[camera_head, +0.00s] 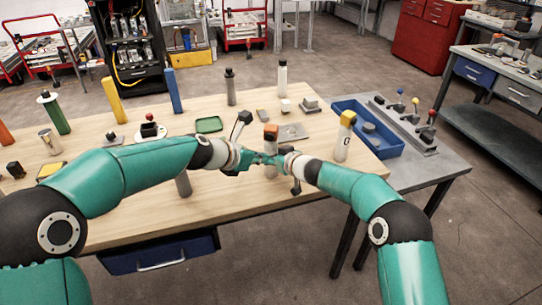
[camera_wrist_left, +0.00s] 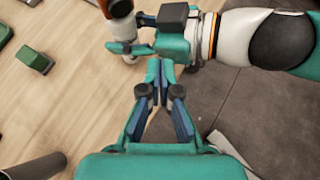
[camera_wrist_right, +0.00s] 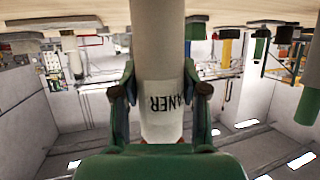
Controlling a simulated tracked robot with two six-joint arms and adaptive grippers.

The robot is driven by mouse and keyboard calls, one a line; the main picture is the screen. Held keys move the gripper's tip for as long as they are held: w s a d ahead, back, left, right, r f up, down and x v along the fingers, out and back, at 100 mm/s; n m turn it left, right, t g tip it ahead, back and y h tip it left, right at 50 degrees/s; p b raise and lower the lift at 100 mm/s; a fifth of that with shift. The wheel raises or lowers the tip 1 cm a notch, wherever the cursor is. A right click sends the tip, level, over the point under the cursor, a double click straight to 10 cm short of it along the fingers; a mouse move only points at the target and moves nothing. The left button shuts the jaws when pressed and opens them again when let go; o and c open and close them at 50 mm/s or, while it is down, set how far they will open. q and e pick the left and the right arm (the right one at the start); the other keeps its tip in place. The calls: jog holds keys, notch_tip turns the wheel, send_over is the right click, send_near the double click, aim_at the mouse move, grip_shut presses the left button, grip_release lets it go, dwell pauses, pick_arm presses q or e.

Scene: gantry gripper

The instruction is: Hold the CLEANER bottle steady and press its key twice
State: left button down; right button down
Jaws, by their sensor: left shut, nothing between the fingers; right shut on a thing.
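The CLEANER bottle is pale with an orange-brown cap (camera_head: 270,131) and stands near the table's front right. In the right wrist view its body (camera_wrist_right: 160,125) shows upside-down lettering ending in "ANER". My right gripper (camera_wrist_right: 160,92) is shut around the bottle's body, a finger on each side. My left gripper (camera_head: 252,158) is shut and empty, close to the bottle in the head view. In the left wrist view my left fingertips (camera_wrist_left: 160,68) are together, just beside my right gripper and apart from the orange cap (camera_wrist_left: 120,8). The key itself cannot be made out.
A second pale bottle with a yellow-orange cap (camera_head: 344,140) stands right of my right gripper. A blue tray (camera_head: 400,150) lies beyond it. A grey cylinder (camera_head: 183,184) stands below my left forearm. Several bottles and small items fill the rest of the wooden table (camera_head: 225,215).

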aim_at(270, 137)
pick_arm(q)
jog(key=w+d, duration=0.1)
jog(key=w, duration=0.5)
dwell(0.7)
jog(key=shift+w+d+f, duration=0.1)
jog(key=shift+w, duration=0.05)
dwell(1.2)
jog(key=shift+w, duration=0.3)
jog(key=shift+s, duration=0.55)
dwell(0.3)
